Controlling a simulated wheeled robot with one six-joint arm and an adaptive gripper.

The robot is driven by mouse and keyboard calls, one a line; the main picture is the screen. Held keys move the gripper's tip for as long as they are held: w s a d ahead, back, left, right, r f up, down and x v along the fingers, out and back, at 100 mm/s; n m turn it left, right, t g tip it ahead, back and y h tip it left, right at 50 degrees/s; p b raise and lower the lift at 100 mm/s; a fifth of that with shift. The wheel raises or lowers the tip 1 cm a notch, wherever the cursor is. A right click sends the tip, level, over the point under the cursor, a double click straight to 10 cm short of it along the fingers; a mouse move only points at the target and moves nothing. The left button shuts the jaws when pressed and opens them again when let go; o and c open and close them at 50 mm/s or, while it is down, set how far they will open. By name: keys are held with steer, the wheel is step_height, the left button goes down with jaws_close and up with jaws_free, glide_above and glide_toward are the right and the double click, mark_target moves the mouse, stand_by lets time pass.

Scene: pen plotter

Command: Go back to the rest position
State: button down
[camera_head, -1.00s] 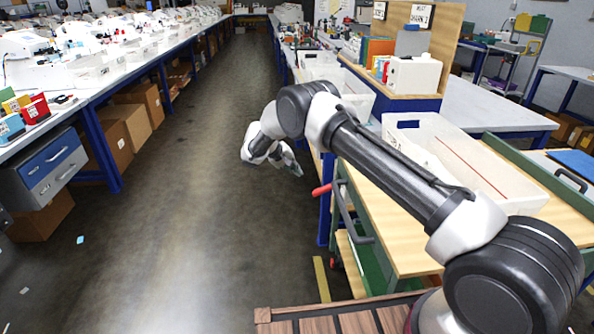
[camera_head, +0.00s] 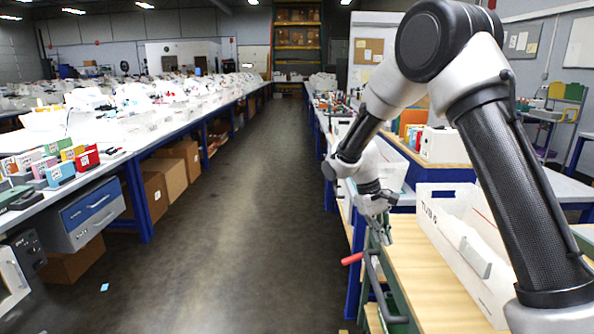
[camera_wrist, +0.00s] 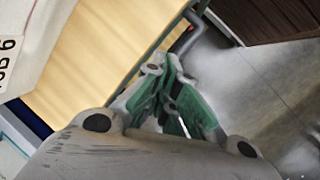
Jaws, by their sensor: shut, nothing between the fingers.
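My gripper (camera_head: 378,218) hangs at the end of my folded arm, right of the aisle, in the head view. It points down near the left edge of the wooden-topped cart (camera_head: 414,262). In the wrist view my gripper (camera_wrist: 172,75) shows green finger pads drawn together with nothing between them. The cart's wooden top (camera_wrist: 105,50) and the grey floor (camera_wrist: 240,95) lie beyond the fingers. I cannot tell the exact gap between gripper and cart.
A white bin (camera_head: 462,262) stands on the cart, close to my forearm. A red-tipped handle (camera_head: 352,259) juts into the aisle below my gripper. The long workbench (camera_head: 130,150) lines the left side.

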steer(key=s+d+r+m+t+y, duration=0.1)
steer(key=s+d+r+t, duration=0.1)
steer(key=s+d+r, duration=0.2)
steer(key=s+d+r+m+t+y, duration=0.1)
steer(key=s+d+r, duration=0.3)
steer(key=s+r, duration=0.5)
steer(key=s+d+r+m+t+y, duration=0.1)
steer(key=s+r, duration=0.6)
steer(key=s, duration=0.9)
steer(key=d+m+t, duration=0.1)
steer(key=d+t, duration=0.1)
steer(key=d, duration=0.1)
steer(key=shift+s+d+r+m+y, duration=0.15)
steer(key=shift+d+r+m+y, duration=0.15)
steer(key=shift+y, duration=0.1)
